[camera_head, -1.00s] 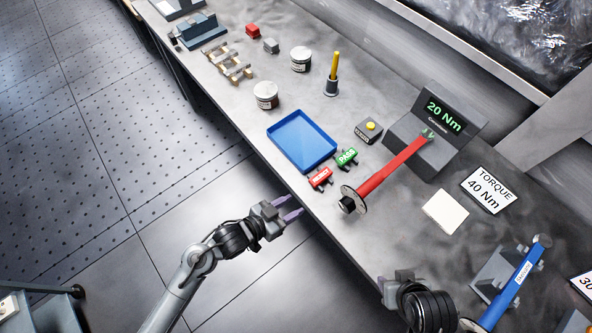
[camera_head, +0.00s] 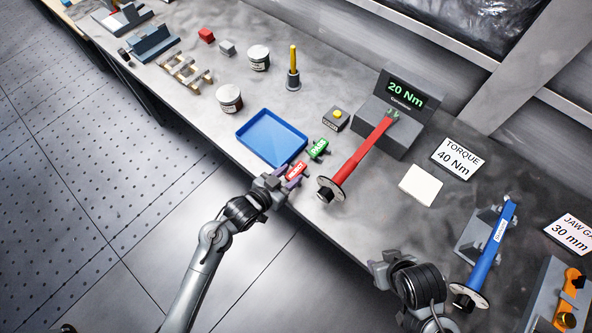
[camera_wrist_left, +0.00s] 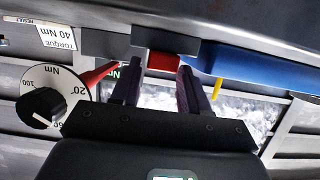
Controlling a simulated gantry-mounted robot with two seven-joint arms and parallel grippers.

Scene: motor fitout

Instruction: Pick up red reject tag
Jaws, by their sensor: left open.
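The red reject tag (camera_head: 296,171) stands at the bench's near edge, beside the blue tray and the green pass tag (camera_head: 318,149). My left gripper (camera_head: 289,177) is open at the red tag, with its purple fingers on either side of it in the head view. In the left wrist view the red tag (camera_wrist_left: 163,61) shows between the tips of the open fingers (camera_wrist_left: 158,78). I cannot tell whether the fingers touch it. My right gripper (camera_head: 382,268) is over the bench's near edge, its fingers not clearly seen.
The blue tray (camera_head: 243,133) lies just left of the tags. A red torque wrench (camera_head: 357,156) rests on the grey tester (camera_head: 375,118) to the right, its dial end near the tags. A button box (camera_head: 336,120) stands behind. A blue wrench (camera_head: 489,253) is at far right.

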